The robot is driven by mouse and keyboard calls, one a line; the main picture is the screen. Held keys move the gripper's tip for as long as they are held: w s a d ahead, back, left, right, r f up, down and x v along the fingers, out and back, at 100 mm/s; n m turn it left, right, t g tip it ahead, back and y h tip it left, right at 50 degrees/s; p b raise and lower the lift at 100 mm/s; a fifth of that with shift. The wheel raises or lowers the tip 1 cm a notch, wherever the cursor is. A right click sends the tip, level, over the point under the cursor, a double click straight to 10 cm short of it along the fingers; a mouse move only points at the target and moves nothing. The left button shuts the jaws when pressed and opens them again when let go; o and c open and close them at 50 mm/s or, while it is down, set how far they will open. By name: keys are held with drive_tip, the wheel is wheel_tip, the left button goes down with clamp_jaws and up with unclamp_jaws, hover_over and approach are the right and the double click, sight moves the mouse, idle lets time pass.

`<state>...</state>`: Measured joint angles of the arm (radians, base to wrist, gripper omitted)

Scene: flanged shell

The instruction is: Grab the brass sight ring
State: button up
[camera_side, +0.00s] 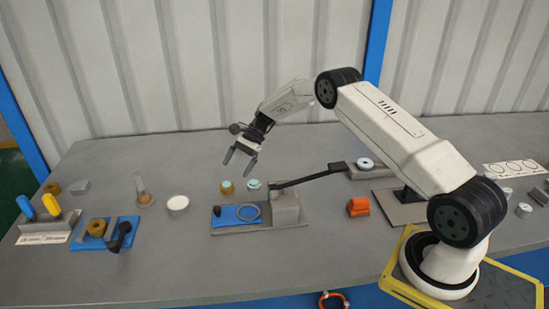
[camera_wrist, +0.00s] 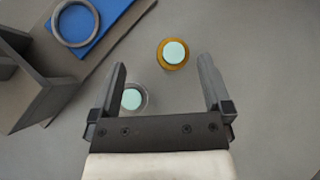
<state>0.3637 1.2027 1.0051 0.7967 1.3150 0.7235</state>
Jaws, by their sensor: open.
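The brass sight ring (camera_wrist: 163,64) lies on the grey bench around a pale teal disc. It shows in the wrist view just ahead of my fingertips, nearer the right finger. In the side view the brass ring (camera_side: 227,191) is below my gripper (camera_side: 239,166). My gripper is open and empty, held above the bench and apart from the ring. In the wrist view the gripper (camera_wrist: 162,66) shows both fingers spread. A similar silver or clear ring (camera_wrist: 144,104) with a teal disc sits between the fingers in that view, close to the left finger.
A blue plate (camera_side: 226,217) with a grey ring (camera_side: 248,212) on it and a grey block (camera_side: 286,209) stand close by. A white-topped round part (camera_side: 178,204) is to the left. An orange part (camera_side: 358,207) lies to the right. The bench right of the brass ring in the wrist view is clear.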

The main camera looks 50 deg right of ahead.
sight(229, 183)
drive_tip(key=d+f+m+y, duration=0.1)
drive_tip(key=w+d+f+m+y, duration=0.1)
drive_tip(key=d, duration=0.1)
drive_tip(key=shift+w+f+t+y, duration=0.2)
drive_tip(key=shift+f+t+y, duration=0.1)
drive_tip(key=shift+f+t, duration=0.1)
drive_tip(key=shift+s+d+f+m+y, duration=0.2)
drive_tip(key=shift+d+f+m+y, duration=0.25)
drive_tip(key=shift+d+m+y, duration=0.25)
drive_tip(key=shift+d+t, duration=0.15)
drive_tip(key=shift+t, duration=0.15)
drive_tip(key=shift+x, duration=3.95)
drive_tip(key=shift+r, duration=0.1)
